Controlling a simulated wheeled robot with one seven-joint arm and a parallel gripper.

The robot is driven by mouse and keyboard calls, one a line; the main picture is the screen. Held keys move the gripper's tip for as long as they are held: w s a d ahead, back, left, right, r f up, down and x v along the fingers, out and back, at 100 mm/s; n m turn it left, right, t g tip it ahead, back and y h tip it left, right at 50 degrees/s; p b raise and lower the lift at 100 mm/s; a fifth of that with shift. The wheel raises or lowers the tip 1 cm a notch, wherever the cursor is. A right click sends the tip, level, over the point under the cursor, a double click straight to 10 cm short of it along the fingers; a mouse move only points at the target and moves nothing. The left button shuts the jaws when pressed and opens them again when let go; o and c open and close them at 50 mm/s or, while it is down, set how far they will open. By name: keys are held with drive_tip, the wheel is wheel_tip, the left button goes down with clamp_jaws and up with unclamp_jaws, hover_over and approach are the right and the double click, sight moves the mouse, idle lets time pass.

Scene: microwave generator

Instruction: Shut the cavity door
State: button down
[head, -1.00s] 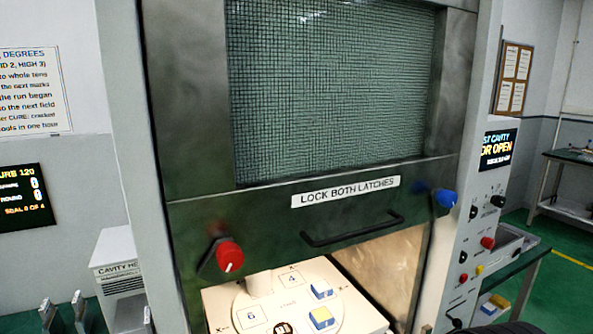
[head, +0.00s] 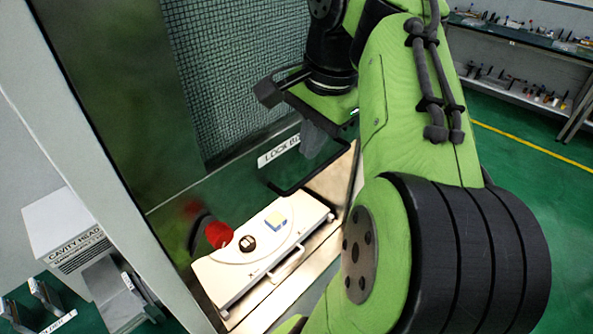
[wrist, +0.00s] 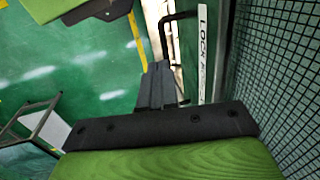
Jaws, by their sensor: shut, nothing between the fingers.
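The cavity door (head: 165,185) is a dark panel with a mesh window (head: 225,75). It hangs raised, with the cavity open below it. Its black bar handle (head: 290,191) is on the lower part, below the white label (head: 278,151); the handle also shows in the wrist view (wrist: 163,36). My gripper (head: 318,140) is shut and empty, in front of the door close to the handle. In the wrist view its fingers (wrist: 155,85) point toward the handle; whether they touch it I cannot tell. The red knob (head: 218,234) is at the door's lower left. The blue knob is hidden.
A grey unit (head: 75,225) stands at left. Benches (head: 520,40) line the back right. Green floor on the right is clear.

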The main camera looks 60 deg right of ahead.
sight(297, 185)
drive_tip(key=f, duration=0.3)
drive_tip(key=w+f+b, duration=0.1)
drive_tip(key=f, duration=0.2)
drive_tip(key=w+f+b, duration=0.1)
drive_tip(key=f, duration=0.1)
drive_tip(key=shift+w+f, duration=0.15)
drive_tip(key=shift+f, duration=0.25)
drive_tip(key=shift+r, duration=0.1)
